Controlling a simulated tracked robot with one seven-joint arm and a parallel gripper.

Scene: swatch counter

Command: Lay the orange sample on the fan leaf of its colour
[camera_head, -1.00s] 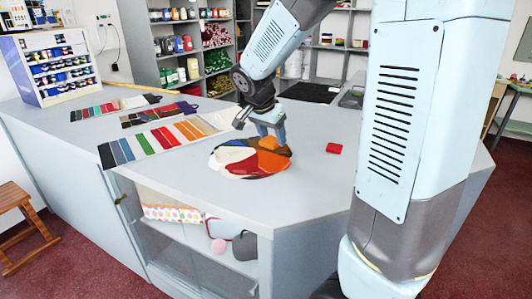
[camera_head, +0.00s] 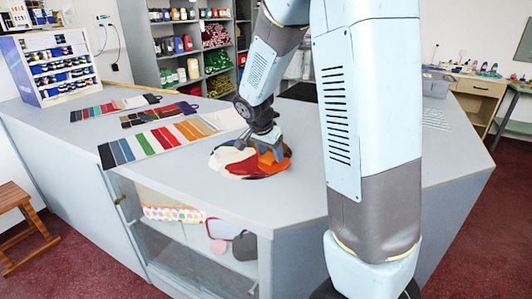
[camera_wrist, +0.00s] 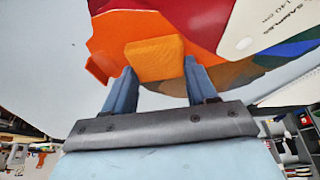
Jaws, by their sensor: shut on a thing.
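The colour fan (camera_head: 235,158) lies spread in a round on the counter, with white, red, orange and brown leaves. In the wrist view its orange leaf (camera_wrist: 108,38) shows behind the orange sample (camera_wrist: 155,58), a small orange block. My gripper (camera_wrist: 160,80) is shut on the sample, one blue finger at each side. In the head view my gripper (camera_head: 268,155) is low over the right part of the fan. The sample appears over the orange leaf. I cannot tell whether it touches the leaf.
Striped swatch cards (camera_head: 150,142) lie left of the fan on the grey counter (camera_head: 200,190). A paint rack (camera_head: 55,65) stands at the far left. A small red-orange piece (camera_wrist: 97,70) shows beside the orange leaf in the wrist view. The counter in front of the fan is clear.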

